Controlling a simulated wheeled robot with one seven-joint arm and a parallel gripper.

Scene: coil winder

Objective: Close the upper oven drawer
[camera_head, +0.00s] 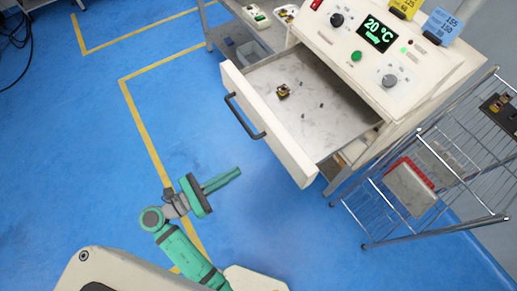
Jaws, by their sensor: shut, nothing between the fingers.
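The upper oven drawer (311,108) is pulled out of the cream oven (437,72), toward the lower left. Its grey tray floor is visible, with a small brown and yellow part (283,91) and several dark specks on it. A black bar handle (243,116) runs along the drawer's front panel (267,126). My gripper (238,171) is at the end of my green arm, below the drawer's front in the picture. Its fingers are shut and empty, pointing right. It appears apart from the drawer and handle.
A wire rack trolley (425,183) holding a red and grey box (410,187) stands right of the oven. A metal table (217,32) with trays stands behind left. Blue floor (90,130) with yellow lines is clear on the left.

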